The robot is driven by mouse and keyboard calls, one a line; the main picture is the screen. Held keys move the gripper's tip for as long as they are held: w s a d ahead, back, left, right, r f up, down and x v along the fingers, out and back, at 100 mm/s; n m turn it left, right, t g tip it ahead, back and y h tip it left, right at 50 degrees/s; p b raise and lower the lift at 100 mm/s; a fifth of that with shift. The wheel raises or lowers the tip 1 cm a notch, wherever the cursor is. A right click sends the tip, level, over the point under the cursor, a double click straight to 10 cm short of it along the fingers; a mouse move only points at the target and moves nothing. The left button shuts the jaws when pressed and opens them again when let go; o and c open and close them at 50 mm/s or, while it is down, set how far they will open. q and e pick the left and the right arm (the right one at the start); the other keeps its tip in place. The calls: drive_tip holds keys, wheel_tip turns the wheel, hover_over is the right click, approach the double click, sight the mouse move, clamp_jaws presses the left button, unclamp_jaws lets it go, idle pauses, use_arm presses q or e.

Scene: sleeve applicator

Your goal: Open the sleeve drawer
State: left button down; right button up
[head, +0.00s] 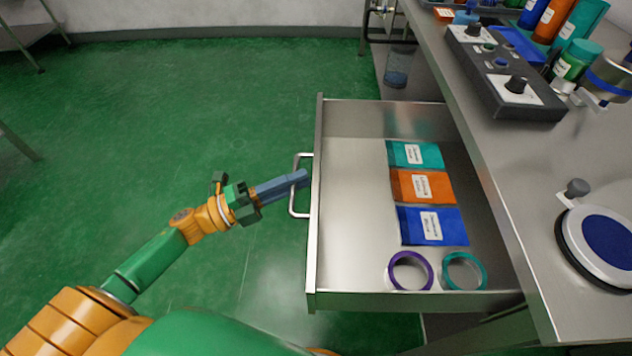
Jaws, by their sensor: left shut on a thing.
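The metal sleeve drawer (315,255) stands pulled out to the left from under the workbench, with its inside in view. A teal packet (430,154), an orange packet (405,187) and a blue packet (455,228) lie in it in a row. A purple ring (391,272) and a teal ring (447,272) lie near its front right corner. My left gripper (299,178) is shut on the drawer's handle (293,205), a bar on the drawer's left face. My right gripper is not in view.
The steel workbench (510,190) runs along the right. It bears a dark control box (505,75), several bottles and a round device with a blue pad (612,240). A clear cylinder (397,68) stands behind the drawer.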

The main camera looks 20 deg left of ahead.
use_arm(q)
drive_tip(key=shift+s+a, duration=0.2)
drive_tip(key=shift+a, duration=0.4)
drive_tip(key=shift+s+a, duration=0.2)
drive_tip(key=shift+a, duration=0.35)
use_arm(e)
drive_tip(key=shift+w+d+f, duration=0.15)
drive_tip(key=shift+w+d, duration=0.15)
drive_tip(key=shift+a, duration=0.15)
use_arm(q)
drive_tip(key=c, duration=1.2)
unclamp_jaws()
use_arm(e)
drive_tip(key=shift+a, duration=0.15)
use_arm(q)
drive_tip(key=shift+o, duration=0.2)
drive_tip(key=v, duration=0.7)
drive_tip(key=shift+b, duration=0.45)
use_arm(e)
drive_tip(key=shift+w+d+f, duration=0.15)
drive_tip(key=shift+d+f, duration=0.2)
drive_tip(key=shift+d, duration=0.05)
use_arm(q)
drive_tip(key=shift+a, duration=0.1)
